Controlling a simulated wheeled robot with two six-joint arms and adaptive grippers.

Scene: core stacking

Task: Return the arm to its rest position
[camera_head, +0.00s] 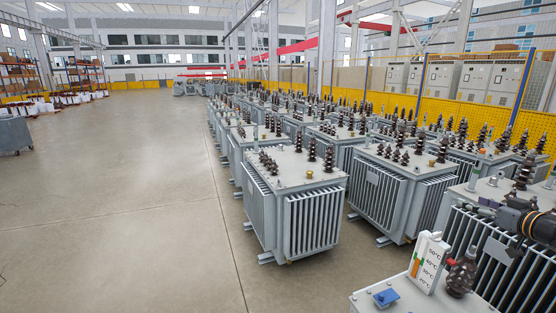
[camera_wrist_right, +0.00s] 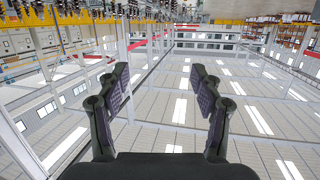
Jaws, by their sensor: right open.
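My right gripper (camera_head: 484,207) is at the right edge of the head view, above the grey transformers in the lower right. Its dark wrist shows at the picture's edge. In the right wrist view, the two dark fingers of my right gripper (camera_wrist_right: 160,82) stand wide apart with nothing between them. That view is upside down, with the roof filling most of it and the transformers along its top left. My left gripper is not in view.
Rows of transformers (camera_head: 318,222) stretch back. Open floor (camera_head: 120,200) lies to the left. A yellow fence (camera_head: 450,110) stands behind.

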